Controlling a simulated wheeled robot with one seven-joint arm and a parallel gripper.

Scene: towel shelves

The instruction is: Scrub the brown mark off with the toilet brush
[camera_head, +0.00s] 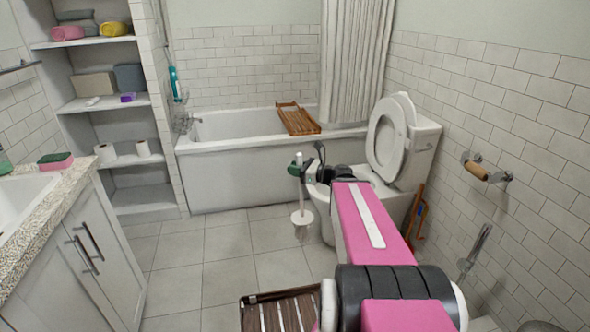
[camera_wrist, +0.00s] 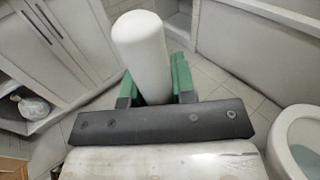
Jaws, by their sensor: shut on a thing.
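My gripper (camera_head: 299,169) is shut on the white toilet brush. The brush (camera_head: 302,216) hangs upright, handle up and round head down, in front and to the left of the toilet. In the wrist view the white handle (camera_wrist: 142,50) stands between my green fingers. The white toilet (camera_head: 386,137) has its lid and seat raised; its bowl is partly hidden by my arm in the head view. The bowl rim (camera_wrist: 285,150) shows at the right edge of the wrist view, apart from the brush. I cannot make out the brown mark in either view.
A bathtub (camera_head: 235,171) with a wooden rack (camera_head: 297,118) stands behind. A sink cabinet (camera_head: 75,250) is at left, shelves (camera_head: 103,103) behind it. A slatted wooden mat (camera_head: 283,312) lies in front. An orange-handled tool (camera_head: 416,213) leans beside the toilet. Floor left of the brush is clear.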

